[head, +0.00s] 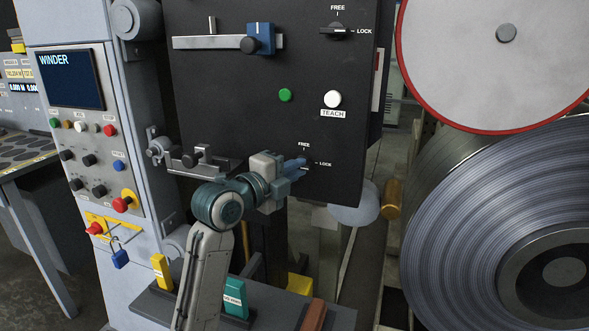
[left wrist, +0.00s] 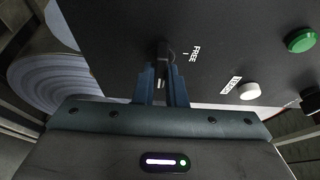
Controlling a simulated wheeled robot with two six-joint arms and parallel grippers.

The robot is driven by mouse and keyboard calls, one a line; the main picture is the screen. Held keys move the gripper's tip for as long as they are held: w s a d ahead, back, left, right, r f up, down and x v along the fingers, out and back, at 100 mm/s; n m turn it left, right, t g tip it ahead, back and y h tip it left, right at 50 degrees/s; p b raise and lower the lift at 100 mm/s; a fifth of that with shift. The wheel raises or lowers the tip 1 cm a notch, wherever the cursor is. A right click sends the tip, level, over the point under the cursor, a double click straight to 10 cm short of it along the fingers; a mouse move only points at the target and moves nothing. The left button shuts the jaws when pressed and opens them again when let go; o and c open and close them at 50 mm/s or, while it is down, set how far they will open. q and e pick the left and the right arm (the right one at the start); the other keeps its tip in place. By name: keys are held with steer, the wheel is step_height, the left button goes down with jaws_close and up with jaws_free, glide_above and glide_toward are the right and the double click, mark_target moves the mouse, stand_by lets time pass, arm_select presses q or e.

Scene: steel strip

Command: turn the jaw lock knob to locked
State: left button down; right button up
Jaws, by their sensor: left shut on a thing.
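My left gripper (head: 298,166) comes up from below to the lower part of the dark panel (head: 215,100). It is shut on the lower black knob, between the FREE and LOCK labels. In the left wrist view the knob (left wrist: 163,50) shows between and beyond the blue fingers (left wrist: 160,86), with FREE beside it. The fingers cover much of the knob, so I cannot tell clearly where its pointer stands. A second black knob (head: 333,30) with FREE and LOCK labels is higher up; its white mark is toward LOCK. My right gripper is not in view.
A green button (head: 285,95) and a white TEACH button (head: 332,99) sit above the gripped knob. A blue slider (head: 261,39) is at the upper left. A metal bracket (head: 195,160) juts out left of my gripper. A large steel coil (head: 480,220) stands at right.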

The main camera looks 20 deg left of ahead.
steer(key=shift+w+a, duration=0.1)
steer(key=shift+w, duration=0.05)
arm_select(q)
steer(key=c, duration=1.5)
jaws_free()
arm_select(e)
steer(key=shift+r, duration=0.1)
arm_select(q)
steer(key=shift+s, duration=0.1)
